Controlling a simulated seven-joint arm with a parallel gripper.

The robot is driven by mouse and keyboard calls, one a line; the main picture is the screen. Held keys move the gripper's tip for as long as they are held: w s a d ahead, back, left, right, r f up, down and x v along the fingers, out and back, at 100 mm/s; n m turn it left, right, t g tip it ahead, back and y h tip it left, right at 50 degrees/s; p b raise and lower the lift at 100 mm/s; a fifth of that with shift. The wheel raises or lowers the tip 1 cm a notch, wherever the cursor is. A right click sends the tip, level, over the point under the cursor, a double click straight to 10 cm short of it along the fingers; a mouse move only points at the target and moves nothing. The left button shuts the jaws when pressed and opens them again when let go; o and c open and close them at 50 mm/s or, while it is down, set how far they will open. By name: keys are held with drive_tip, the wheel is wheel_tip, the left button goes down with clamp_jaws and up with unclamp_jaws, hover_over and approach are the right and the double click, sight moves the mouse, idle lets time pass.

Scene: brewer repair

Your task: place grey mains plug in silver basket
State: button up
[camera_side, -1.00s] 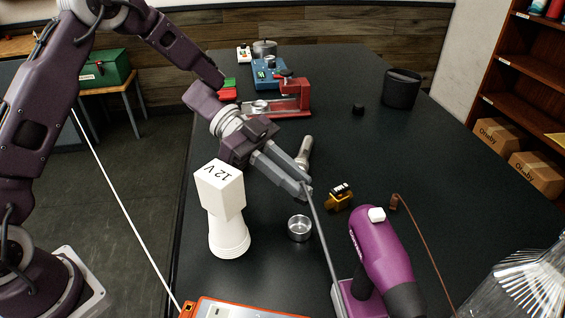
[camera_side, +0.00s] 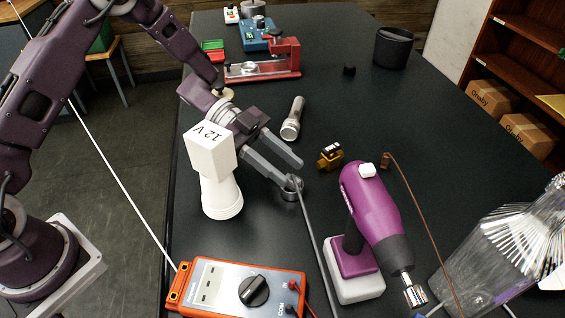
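A white 12 V adapter (camera_side: 213,150) stands close left of my gripper. A purple drill (camera_side: 372,205) stands to the right, an orange multimeter (camera_side: 240,285) in front. A flashlight (camera_side: 293,120) and a small yellow-black item (camera_side: 330,156) lie behind. The table's right rear is mostly clear.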

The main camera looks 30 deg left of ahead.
idle(0.6)
wheel_tip(320, 180, up, 7)
idle(0.3)
drive_tip(key=shift+r, duration=0.1)
